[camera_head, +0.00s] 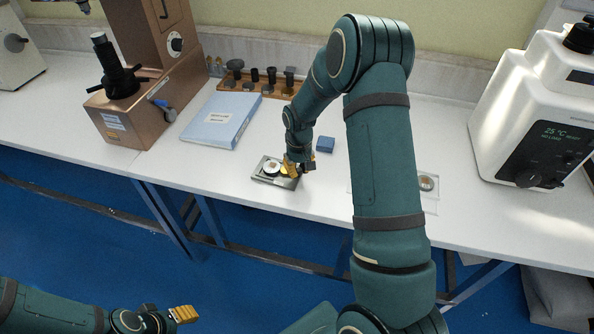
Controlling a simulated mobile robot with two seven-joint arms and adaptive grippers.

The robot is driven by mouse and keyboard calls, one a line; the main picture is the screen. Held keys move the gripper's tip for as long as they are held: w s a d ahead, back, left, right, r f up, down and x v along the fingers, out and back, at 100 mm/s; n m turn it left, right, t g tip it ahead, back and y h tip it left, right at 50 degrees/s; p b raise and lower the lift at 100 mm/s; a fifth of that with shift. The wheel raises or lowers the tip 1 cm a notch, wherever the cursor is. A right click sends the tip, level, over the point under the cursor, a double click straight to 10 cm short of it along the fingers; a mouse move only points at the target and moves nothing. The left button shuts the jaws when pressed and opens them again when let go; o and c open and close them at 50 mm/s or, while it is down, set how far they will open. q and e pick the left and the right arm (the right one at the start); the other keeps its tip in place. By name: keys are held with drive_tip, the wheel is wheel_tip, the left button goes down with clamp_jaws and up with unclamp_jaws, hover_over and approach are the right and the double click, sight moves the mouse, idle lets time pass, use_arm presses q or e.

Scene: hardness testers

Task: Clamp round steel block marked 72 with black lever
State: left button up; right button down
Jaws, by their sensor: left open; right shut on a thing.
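A small metal clamp plate (264,179) lies on the white bench near its front edge. A round steel block (272,168) sits on it; its marking is too small to read. My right gripper (293,168), with yellow fingers, reaches down to the plate's right end, just right of the block. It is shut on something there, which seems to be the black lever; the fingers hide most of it. I cannot tell the lever's angle. My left gripper (184,314) is open and empty, low at the left, over the blue floor and away from the bench.
A blue-covered booklet (221,120) and a copper-coloured tester (135,118) stand to the left. A small blue box (325,144) is right of the plate. A wooden rack (262,86) holds black parts behind. A white tester (535,110) stands at the right.

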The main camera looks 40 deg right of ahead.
drive_tip(key=shift+w+d+n, duration=0.2)
drive_tip(key=shift+d+n, duration=0.05)
drive_tip(key=shift+n, duration=0.5)
drive_tip(key=shift+w+d+n, duration=0.15)
drive_tip(key=shift+d+n, duration=0.05)
drive_tip(key=shift+n, duration=0.55)
drive_tip(key=c, duration=0.8)
unclamp_jaws()
drive_tip(key=shift+c, duration=0.2)
wheel_tip(320, 180, up, 12)
drive_tip(key=shift+f, duration=0.1)
